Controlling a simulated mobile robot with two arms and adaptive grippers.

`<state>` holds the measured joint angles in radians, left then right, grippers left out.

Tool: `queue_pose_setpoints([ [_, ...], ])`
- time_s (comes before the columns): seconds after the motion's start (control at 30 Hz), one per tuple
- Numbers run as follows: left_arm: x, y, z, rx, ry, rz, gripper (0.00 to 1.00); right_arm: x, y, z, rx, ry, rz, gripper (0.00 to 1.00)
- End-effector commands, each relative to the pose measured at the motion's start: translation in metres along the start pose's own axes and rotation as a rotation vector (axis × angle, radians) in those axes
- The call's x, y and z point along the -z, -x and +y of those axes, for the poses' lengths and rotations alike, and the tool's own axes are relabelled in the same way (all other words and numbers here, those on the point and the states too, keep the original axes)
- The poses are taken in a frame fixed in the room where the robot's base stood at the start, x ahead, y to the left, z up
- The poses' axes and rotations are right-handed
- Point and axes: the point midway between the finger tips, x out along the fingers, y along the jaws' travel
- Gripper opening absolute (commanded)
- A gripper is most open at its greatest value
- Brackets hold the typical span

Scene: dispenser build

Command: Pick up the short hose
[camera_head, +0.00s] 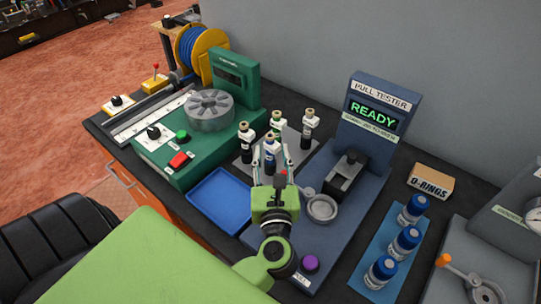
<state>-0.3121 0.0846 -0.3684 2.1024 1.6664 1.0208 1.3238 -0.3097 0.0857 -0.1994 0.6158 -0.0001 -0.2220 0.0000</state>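I cannot make out a separate short hose in this view. A blue hose (190,48) is wound on a yellow reel (209,48) at the back left. My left gripper (271,156) is over the middle of the bench, pointing away from me. Its fingers look spread, one on each side of a dark bottle-like piece with a white collar (269,141). I cannot tell whether they touch it or it stands behind them. Similar pieces stand at left (245,142), back (277,122) and right (308,128). My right gripper is not in view.
A green machine with a grey wheel (209,108) stands left. An empty blue tray (218,199) lies in front of it. A blue pull tester (372,112) reads READY. Blue-capped bottles on a blue mat (368,255) and an O-rings box (430,182) are at right.

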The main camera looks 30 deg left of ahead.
Motion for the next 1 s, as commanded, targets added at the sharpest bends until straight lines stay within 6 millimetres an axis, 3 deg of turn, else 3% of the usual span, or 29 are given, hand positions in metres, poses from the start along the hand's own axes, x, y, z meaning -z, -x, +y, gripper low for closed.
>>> queue_pose_setpoints([
  [0.13, -0.002, -0.017, 0.000, 0.001, -0.001, -0.002, 0.36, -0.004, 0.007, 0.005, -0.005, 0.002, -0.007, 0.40],
  [0.4, 0.001, -0.042, 0.001, 0.001, -0.005, -0.003, 0.36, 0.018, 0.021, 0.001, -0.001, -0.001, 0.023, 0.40],
  [0.6, 0.005, -0.068, 0.001, 0.001, -0.003, -0.003, 0.36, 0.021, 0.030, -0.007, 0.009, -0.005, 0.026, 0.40],
  [0.9, 0.008, -0.072, 0.001, 0.001, 0.000, 0.000, 0.36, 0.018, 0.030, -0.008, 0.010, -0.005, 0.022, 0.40],
  [1.0, 0.008, -0.072, 0.001, 0.001, 0.000, 0.000, 0.10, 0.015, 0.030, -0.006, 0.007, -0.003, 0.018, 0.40],
])
